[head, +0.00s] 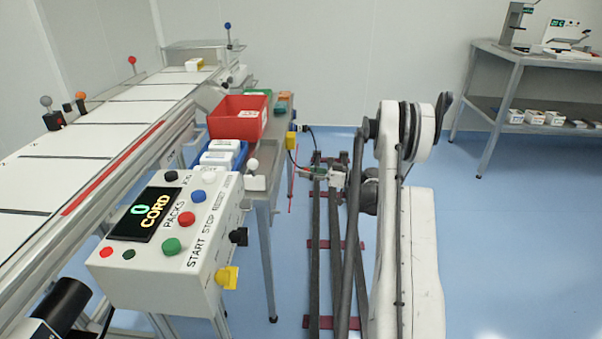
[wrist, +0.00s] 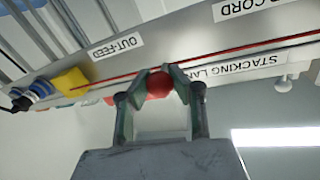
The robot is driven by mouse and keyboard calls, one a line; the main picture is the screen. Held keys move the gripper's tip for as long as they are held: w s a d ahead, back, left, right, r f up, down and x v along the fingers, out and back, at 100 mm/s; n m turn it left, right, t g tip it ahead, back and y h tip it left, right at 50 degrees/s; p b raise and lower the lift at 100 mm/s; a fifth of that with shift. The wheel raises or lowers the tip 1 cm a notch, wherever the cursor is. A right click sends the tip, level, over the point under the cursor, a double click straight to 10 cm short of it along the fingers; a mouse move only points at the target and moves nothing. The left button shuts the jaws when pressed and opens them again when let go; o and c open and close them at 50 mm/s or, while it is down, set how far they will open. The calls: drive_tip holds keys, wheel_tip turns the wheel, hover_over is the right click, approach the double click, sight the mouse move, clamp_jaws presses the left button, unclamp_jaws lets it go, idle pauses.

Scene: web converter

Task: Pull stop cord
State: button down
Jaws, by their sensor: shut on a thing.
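The stop cord (wrist: 245,52) is a thin red line that runs across the wrist view in front of a grey rail with labels. A red ball (wrist: 159,85) sits at the cord between the fingertips of my gripper (wrist: 161,76), which is shut on it. In the head view my gripper (head: 304,171) is small, beyond the control box, next to a thin red piece of cord (head: 292,185). The ball cannot be made out there.
A red bin (head: 238,118) and blue bin (head: 239,160) stand beside the conveyor (head: 60,170). A yellow block (wrist: 70,82) is on the rail. Floor is open at right.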

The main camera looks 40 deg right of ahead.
drive_tip(key=c, duration=1.4)
unclamp_jaws()
drive_tip(key=shift+c, duration=0.2)
drive_tip(key=v, duration=1.2)
drive_tip(key=shift+a, duration=0.1)
